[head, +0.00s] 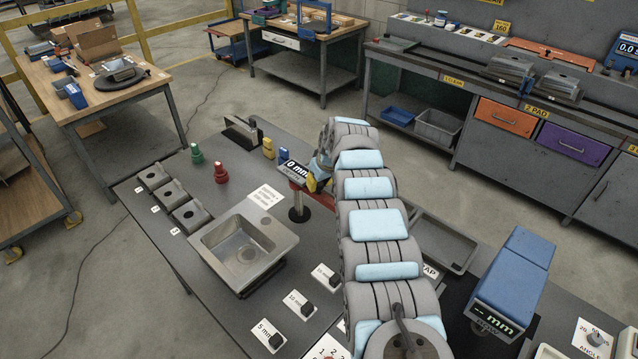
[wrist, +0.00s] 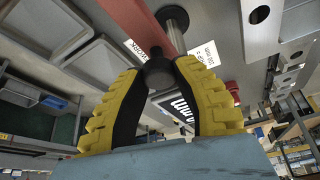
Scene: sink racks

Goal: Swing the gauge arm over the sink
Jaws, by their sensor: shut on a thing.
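The gauge arm (head: 322,197) is a red bar on an upright metal post (head: 298,208), with a display (head: 295,170) reading 0 mm. The square grey metal sink (head: 216,238) stands to the left of the post and nearer the front of the bench. The arm points away from the sink, and its far part is hidden behind my arm. My gripper (head: 319,183) is at the gauge arm. In the wrist view, its yellow fingers are shut on a dark round knob (wrist: 158,74) beside the red bar (wrist: 134,20).
Grey blocks (head: 172,194) stand left of the sink. Green (head: 197,154) and red (head: 221,173) pieces stand behind it. Small dark blocks with mm labels (head: 300,303) lie at its front right. A grey tray (head: 458,250) and a blue display unit (head: 512,280) are at the right.

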